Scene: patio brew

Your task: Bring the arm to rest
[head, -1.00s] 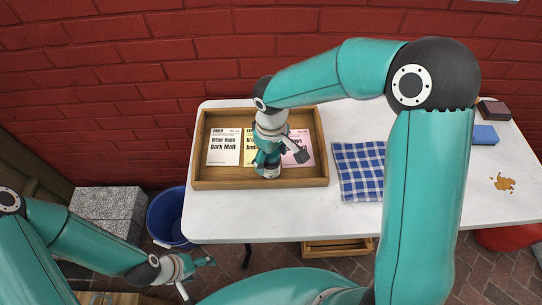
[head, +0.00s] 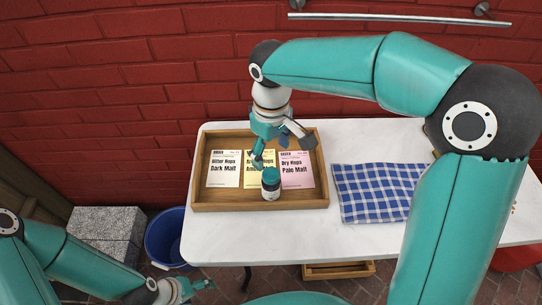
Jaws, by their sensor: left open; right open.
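My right gripper (head: 262,160) is open above the wooden tray (head: 200,185) on the white table. My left gripper (head: 200,288) is open and empty at the bottom left, low and in front of the table.
The tray also holds a white card (head: 225,170), a yellow card (head: 259,178) and a pink card (head: 297,170). A blue checked cloth (head: 375,190) lies right of it. A blue bucket (head: 166,240) and grey blocks (head: 105,230) stand left of the table (head: 240,228).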

